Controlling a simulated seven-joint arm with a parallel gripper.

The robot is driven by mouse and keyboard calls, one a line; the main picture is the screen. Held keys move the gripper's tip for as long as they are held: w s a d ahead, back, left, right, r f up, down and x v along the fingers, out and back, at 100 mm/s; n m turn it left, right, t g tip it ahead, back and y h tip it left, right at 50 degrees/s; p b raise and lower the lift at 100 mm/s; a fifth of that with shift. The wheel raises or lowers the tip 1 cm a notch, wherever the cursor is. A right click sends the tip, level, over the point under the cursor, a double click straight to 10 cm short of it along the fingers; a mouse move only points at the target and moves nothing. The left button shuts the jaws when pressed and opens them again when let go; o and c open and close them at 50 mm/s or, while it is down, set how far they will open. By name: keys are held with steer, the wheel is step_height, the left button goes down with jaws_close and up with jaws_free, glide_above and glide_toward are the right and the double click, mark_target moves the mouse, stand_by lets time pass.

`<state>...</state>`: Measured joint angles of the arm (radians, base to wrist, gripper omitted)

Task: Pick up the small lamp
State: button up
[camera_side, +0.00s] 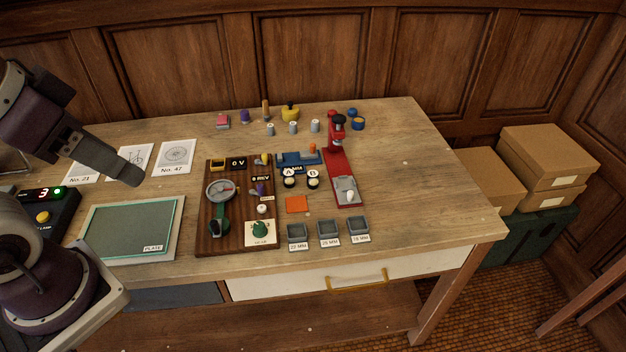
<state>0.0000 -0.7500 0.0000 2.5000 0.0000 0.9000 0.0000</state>
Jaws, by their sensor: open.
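I cannot tell for sure which thing is the small lamp. A small pale, rounded piece (263,208) on the dark wooden board (210,240) may be it; it is too small to make out. The board also carries a round dial (221,191), a black-knobbed lever (216,227), a 0 V display (237,163), a 0 REV display (261,179) and a green knob (260,229) on a white card. My gripper (128,174) hangs at the left above the paper cards, apart from the board. It looks empty and open, seen from the side.
A green plate (130,229) lies left of the board. A red press (341,175), a blue fixture (297,160) and small grey trays (329,227) stand to the right. Several small pieces, including a yellow one (290,112), line the back. The table's right side is clear.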

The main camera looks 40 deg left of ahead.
steer(key=g, duration=0.6)
glide_above(313, 174)
steer(key=f, duration=2.4)
steer(key=shift+s+a, duration=0.25)
steer(key=shift+a, duration=0.1)
steer(key=f, duration=0.7)
steer(key=shift+w+d+f, duration=0.3)
jaws_close()
